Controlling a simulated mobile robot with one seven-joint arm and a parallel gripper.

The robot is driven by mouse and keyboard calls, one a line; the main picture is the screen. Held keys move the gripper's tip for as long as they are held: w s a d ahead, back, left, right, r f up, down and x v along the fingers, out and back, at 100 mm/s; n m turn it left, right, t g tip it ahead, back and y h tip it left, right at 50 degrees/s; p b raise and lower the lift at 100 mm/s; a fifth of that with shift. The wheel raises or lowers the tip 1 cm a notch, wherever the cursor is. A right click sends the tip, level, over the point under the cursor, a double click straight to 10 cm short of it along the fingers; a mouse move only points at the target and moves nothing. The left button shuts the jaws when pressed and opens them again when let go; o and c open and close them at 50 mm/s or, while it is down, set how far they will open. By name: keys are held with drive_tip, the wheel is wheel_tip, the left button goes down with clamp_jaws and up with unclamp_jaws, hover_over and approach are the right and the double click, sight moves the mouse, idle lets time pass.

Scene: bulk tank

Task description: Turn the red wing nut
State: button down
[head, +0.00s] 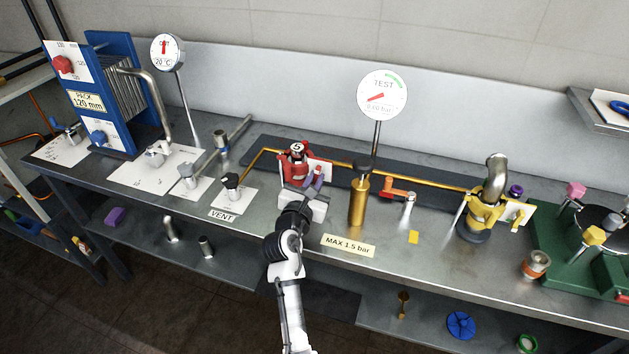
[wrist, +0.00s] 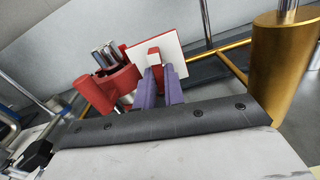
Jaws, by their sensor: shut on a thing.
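The red wing nut (wrist: 154,56) shows as a small red block in the wrist view, in front of a white card. It sits beside a red clamp (wrist: 104,88), which also shows mid-bench in the head view (head: 290,170). My gripper (wrist: 163,72), with purple fingers, is shut on the wing nut from the near side. In the head view my gripper (head: 314,182) is at the right of the clamp. The fingers hide part of the nut, and its exact angle cannot be told.
A brass cylinder (head: 358,203) stands close on the right, with the TEST gauge (head: 382,95) behind it. A brass pipe (head: 420,180) runs along the bench behind. Another red knob (head: 62,65) is on the blue plate pack (head: 92,105) at far left. A VENT valve (head: 232,185) stands left.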

drive_tip(key=c, duration=1.8)
unclamp_jaws()
drive_tip(key=shift+o, duration=0.2)
drive_tip(key=b+v, duration=0.3)
drive_tip(key=v, duration=0.9)
drive_tip(key=shift+s+a+b, duration=0.15)
drive_tip(key=shift+s+b, duration=0.15)
drive_tip(key=shift+s, duration=0.05)
drive_tip(key=shift+s+a, duration=0.1)
drive_tip(key=shift+s, duration=0.45)
